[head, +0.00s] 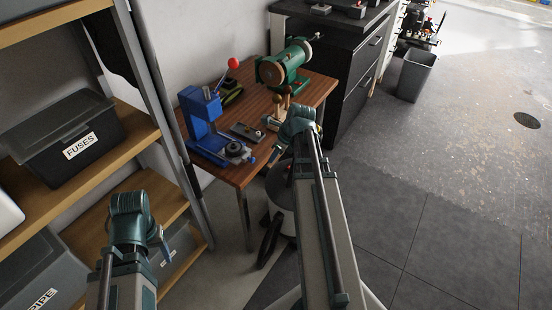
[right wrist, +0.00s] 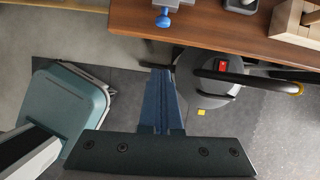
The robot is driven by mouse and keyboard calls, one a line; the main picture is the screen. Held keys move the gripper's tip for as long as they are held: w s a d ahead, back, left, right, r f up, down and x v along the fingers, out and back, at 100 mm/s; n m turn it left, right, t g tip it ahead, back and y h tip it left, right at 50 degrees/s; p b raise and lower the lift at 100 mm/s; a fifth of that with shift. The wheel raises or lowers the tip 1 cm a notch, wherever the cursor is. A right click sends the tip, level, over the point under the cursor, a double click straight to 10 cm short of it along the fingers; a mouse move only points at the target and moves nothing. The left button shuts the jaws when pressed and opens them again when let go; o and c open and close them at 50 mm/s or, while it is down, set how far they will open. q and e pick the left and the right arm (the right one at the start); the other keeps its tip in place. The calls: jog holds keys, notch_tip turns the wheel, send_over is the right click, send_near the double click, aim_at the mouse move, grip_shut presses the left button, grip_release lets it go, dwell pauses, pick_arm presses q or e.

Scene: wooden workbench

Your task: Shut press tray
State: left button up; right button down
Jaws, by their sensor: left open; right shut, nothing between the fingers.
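The blue press (head: 203,122) stands on the near left part of the wooden bench, with a red ball on its lever. A dark round piece (head: 235,148) sits at its base. A small blue knob (head: 252,160) sticks out at the base's front right; it also shows at the bench edge in the right wrist view (right wrist: 163,18). I cannot clearly tell how far the tray is out. My right gripper (right wrist: 160,75) is shut and empty, just off the bench's front edge, apart from the knob. My left gripper (head: 164,250) is open, low at left by the shelf, far from the press.
The wooden bench (head: 310,92) also bears a green machine (head: 285,65), a small grey block (head: 246,131) and wooden pieces. A shelf with a FUSES bin (head: 65,135) stands at left. A round grey canister (right wrist: 205,78) stands beneath the bench edge. Floor at right is open.

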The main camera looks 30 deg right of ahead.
aim_at(238, 148)
jog(key=w+a+f+b, duration=0.2)
jog(key=w+f+b, duration=0.1)
jog(key=w+f, duration=0.1)
jog(key=shift+w+a+f, duration=0.2)
jog(key=shift+w+a, duration=0.15)
jog(key=shift+w, duration=0.35)
jog(key=w+a, duration=0.1)
jog(key=w, duration=0.2)
jog(key=w+a, duration=0.1)
jog(key=w, duration=0.2)
jog(key=w+a, duration=0.1)
jog(key=w, duration=0.2)
jog(key=shift+a, duration=0.35)
